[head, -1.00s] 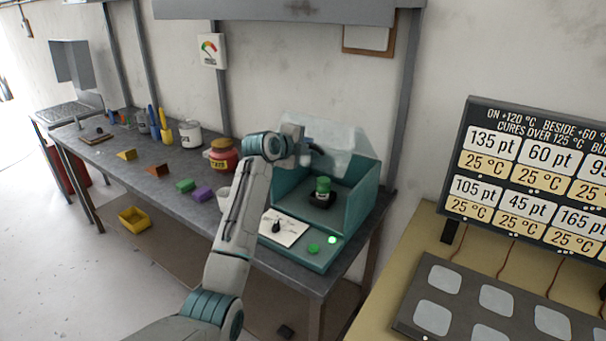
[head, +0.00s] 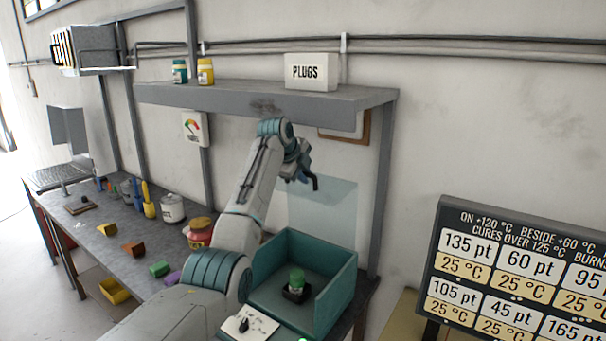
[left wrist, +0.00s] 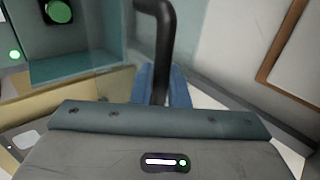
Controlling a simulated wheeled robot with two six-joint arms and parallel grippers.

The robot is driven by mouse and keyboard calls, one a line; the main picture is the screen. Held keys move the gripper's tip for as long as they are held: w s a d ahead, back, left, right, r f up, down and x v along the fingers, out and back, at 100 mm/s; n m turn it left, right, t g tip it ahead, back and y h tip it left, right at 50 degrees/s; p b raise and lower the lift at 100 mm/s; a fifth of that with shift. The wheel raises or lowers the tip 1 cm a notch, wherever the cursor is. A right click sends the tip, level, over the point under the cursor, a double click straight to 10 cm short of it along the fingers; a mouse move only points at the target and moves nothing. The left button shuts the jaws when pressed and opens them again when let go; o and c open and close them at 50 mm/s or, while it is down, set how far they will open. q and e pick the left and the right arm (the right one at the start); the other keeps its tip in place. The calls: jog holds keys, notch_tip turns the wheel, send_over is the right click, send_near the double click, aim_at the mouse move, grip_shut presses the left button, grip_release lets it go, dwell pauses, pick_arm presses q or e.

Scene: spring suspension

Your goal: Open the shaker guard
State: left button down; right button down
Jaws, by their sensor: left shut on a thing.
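The shaker (head: 335,283) is a teal open-topped box on the bench, with a green-capped jar (head: 296,280) inside. Its clear guard (head: 335,212) stands raised, roughly upright, above the back of the box. My left gripper (head: 304,180) is up at the guard's upper left edge. In the left wrist view its blue fingers (left wrist: 162,88) are shut on the guard's black bent handle (left wrist: 166,35). The shaker's teal corner (left wrist: 98,30) and the green cap (left wrist: 59,11) show there at upper left. My right gripper is out of view.
A grey shelf (head: 262,97) with a PLUGS box (head: 312,72) and two jars hangs just above my left arm. A clipboard (head: 345,128) is on the wall behind. A sign board (head: 520,262) stands at right.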

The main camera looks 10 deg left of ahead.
pick_arm(q)
jog(key=shift+w+d+f, duration=0.1)
jog(key=shift+w+d, duration=0.1)
jog(key=shift+w, duration=0.05)
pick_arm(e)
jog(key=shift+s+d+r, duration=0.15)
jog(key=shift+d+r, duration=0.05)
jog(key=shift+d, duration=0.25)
pick_arm(q)
jog(key=c, duration=1.5)
grip_release()
jog(key=shift+w, duration=0.15)
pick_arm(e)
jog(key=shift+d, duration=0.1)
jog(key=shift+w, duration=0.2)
